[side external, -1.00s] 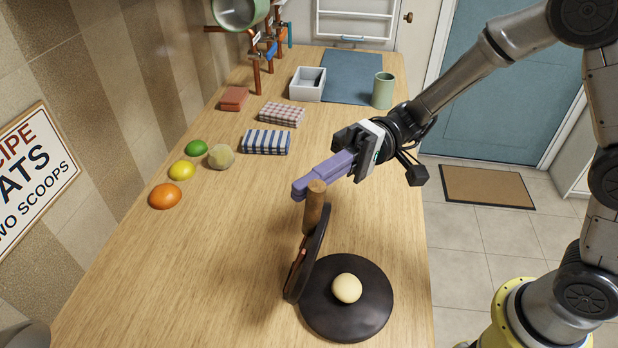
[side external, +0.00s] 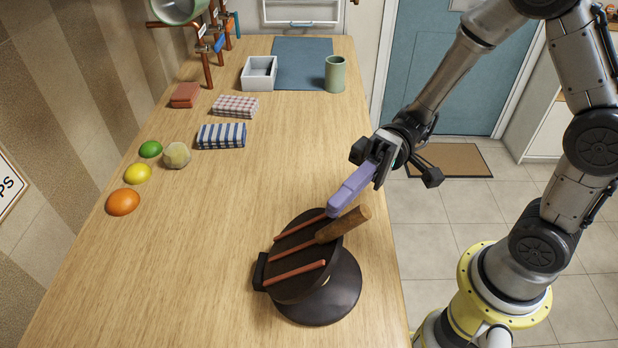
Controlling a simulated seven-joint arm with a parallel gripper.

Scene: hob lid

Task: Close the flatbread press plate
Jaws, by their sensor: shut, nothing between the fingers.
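The dark upper plate (side external: 285,255) of the flatbread press has reddish-brown bars on its back and a wooden handle (side external: 345,224) pointing to the right. It leans over the round dark base plate (side external: 340,304), hinged at the left, tilted and partly lowered with a gap at the right. The pale dough ball is almost wholly hidden beneath it. My gripper (side external: 334,211) has purple fingers, shut and empty, with the tips just behind the handle at the plate's far edge. I cannot tell whether they touch it.
An orange (side external: 123,202), a lemon (side external: 138,173), a lime (side external: 150,149) and folded cloths (side external: 221,135) lie along the left. A white box (side external: 259,73) and green cup (side external: 335,74) stand at the back.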

